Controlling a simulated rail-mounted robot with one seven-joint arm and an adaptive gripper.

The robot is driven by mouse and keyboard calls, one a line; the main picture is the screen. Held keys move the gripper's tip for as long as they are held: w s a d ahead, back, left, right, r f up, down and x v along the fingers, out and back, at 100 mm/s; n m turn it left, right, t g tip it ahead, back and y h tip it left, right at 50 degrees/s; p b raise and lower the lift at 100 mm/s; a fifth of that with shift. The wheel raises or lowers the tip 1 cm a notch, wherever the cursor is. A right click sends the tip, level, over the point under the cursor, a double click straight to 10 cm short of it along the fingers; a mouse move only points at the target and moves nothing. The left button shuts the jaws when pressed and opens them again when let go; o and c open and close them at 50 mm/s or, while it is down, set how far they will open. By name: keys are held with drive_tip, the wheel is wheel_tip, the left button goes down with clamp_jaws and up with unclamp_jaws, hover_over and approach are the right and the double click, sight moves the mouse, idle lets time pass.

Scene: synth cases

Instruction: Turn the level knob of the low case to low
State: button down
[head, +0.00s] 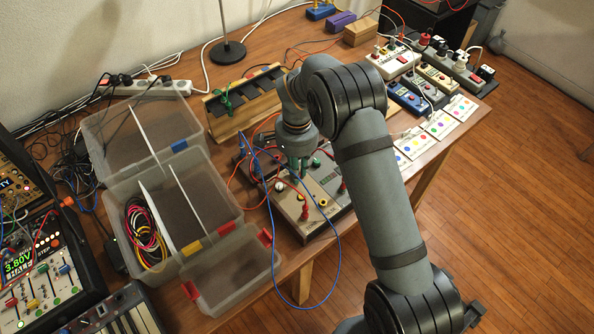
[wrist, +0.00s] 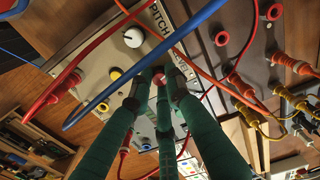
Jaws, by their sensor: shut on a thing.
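The low case is a cream panel (head: 291,207) on the table near its front edge, and it fills the middle of the wrist view (wrist: 122,92). A white knob (wrist: 133,37) stands beside the printed word PITCH. Part of a second label, apparently LEVEL, shows beside my fingers. My gripper (wrist: 159,80) has green fingers and is shut on the level knob beside that label. The fingers hide most of this knob, so its pointer and setting cannot be read. In the head view my gripper (head: 301,164) points down at the case's back part.
A blue cable (wrist: 140,65) and red cables cross close to my fingers. A red plug (wrist: 68,82) stands in the case. A grey panel (wrist: 245,40) with plugs lies alongside. A clear divided box (head: 165,205) stands left of the case.

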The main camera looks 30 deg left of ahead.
drive_tip(key=n+b, duration=0.1)
drive_tip(key=n, duration=1.1)
drive_tip(key=shift+n, duration=0.3)
drive_tip(key=n, duration=0.6)
drive_tip(key=shift+r+n+p, duration=0.1)
drive_tip(key=shift+n+p, duration=0.2)
drive_tip(key=shift+p, duration=0.1)
drive_tip(key=n, duration=0.5)
drive_tip(key=shift+p, duration=0.4)
drive_tip(key=c, duration=1.7)
unclamp_jaws()
drive_tip(key=shift+o, duration=0.2)
